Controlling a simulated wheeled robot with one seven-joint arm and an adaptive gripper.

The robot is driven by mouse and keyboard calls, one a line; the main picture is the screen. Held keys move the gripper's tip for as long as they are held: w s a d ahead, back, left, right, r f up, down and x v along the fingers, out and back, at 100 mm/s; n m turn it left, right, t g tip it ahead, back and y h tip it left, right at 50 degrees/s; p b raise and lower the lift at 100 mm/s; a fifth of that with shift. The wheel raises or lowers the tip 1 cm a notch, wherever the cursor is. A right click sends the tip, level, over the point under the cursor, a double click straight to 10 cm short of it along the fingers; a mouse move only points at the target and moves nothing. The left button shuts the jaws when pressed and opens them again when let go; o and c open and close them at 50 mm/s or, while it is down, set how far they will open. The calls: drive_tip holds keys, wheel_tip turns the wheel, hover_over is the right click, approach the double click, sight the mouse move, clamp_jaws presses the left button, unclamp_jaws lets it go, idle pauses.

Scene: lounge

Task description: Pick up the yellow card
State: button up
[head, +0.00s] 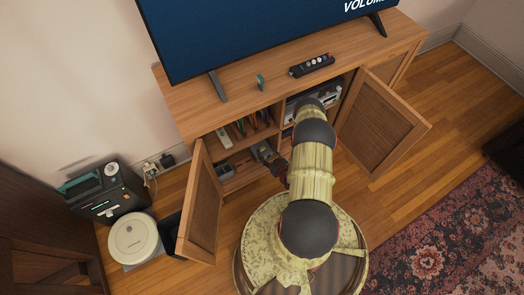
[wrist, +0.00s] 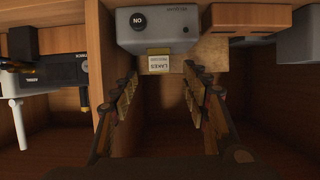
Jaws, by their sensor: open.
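A small pale yellow card (wrist: 158,62) with dark print, partly readable as "LAKES", shows in the wrist view. It is at the lower front edge of a grey box-shaped device (wrist: 152,28). I cannot tell whether it leans on the device or lies under its edge. My gripper (wrist: 161,74) is open and empty, its two fingers to the left and right of the card's line. The card is just beyond the fingertips, apart from them. In the head view the card cannot be made out, and my arm covers part of the cabinet opening.
The wooden cabinet (head: 180,96) has open doors left (head: 203,212) and right (head: 383,122). A cabinet divider (wrist: 104,75) stands left of my fingers. A brown box (wrist: 246,20) is at the upper right. A robot vacuum (head: 134,238) sits left.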

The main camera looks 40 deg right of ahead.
sight(263, 148)
drive_tip(key=b+x, duration=0.2)
drive_tip(key=x, duration=0.1)
drive_tip(key=shift+w+d+f, duration=0.1)
drive_tip(key=shift+w+f, duration=0.15)
drive_tip(key=shift+f, duration=0.05)
drive_tip(key=shift+w+d+f, duration=0.1)
drive_tip(key=shift+w+d, duration=0.05)
drive_tip(key=shift+w, duration=0.45)
drive_tip(key=shift+c, duration=0.2)
drive_tip(key=c, duration=0.7)
drive_tip(key=shift+c, duration=0.8)
